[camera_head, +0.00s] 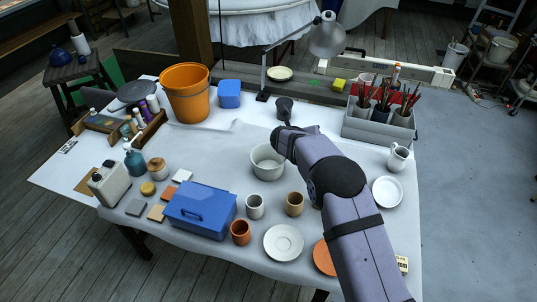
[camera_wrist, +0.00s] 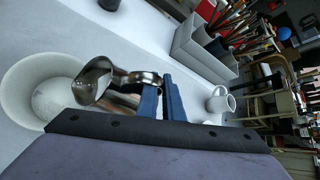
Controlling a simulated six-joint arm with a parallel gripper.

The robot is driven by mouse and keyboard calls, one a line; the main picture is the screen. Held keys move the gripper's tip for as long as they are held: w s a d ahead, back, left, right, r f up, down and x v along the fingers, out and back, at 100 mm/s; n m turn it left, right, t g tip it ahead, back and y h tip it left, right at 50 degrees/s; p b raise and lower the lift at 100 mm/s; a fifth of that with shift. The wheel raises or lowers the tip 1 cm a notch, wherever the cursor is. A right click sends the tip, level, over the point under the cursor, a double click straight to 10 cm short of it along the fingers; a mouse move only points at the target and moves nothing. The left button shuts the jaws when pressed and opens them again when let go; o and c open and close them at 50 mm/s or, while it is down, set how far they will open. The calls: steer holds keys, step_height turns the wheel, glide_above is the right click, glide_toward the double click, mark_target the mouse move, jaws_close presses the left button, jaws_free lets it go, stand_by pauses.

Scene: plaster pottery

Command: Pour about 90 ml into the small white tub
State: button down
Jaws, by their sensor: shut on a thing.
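The small white tub (camera_head: 267,175) stands near the middle of the table; in the wrist view it (camera_wrist: 15,100) is at the left, with a paler white patch on its floor that looks like liquid. A shiny metal jug (camera_wrist: 122,98) is tilted with its mouth towards the tub, beside and partly over its rim. Pale liquid shows inside its mouth. I cannot make out a stream. My gripper (camera_wrist: 160,100), with blue fingers, is shut on the jug's handle side. In the head view my arm hides the fingers and most or all of the jug.
A grey caddy of brushes (camera_head: 375,127) and a white pitcher (camera_head: 399,157) are at the right. The cloth left of the tub is mostly clear.

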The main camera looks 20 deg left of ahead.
steer(key=shift+a+r+h, duration=0.25)
steer(key=shift+a+h, duration=0.05)
steer(key=shift+a, duration=0.15)
steer(key=shift+s+a+r+n+t+h+p, duration=0.15)
steer(key=shift+a+r+n+t+h+p, duration=0.15)
steer(key=shift+a+r+n+t+h, duration=0.25)
stand_by(1.4)
steer(key=shift+s+a+r+n+h+b, duration=0.15)
steer(key=shift+a+r+n+h+b, duration=0.25)
steer(key=shift+a, duration=0.25)
stand_by(0.4)
steer(key=shift+d+r, duration=0.1)
steer(key=shift+d, duration=0.05)
steer(key=shift+w+d+f+m+g+y, duration=0.15)
steer(key=shift+d+f+m+y, duration=0.25)
steer(key=shift+d+f, duration=0.2)
steer(key=shift+w+d+f+m+g+y, duration=0.1)
steer(key=shift+d+f+m+y, duration=0.15)
steer(key=shift+d+f+y, duration=0.25)
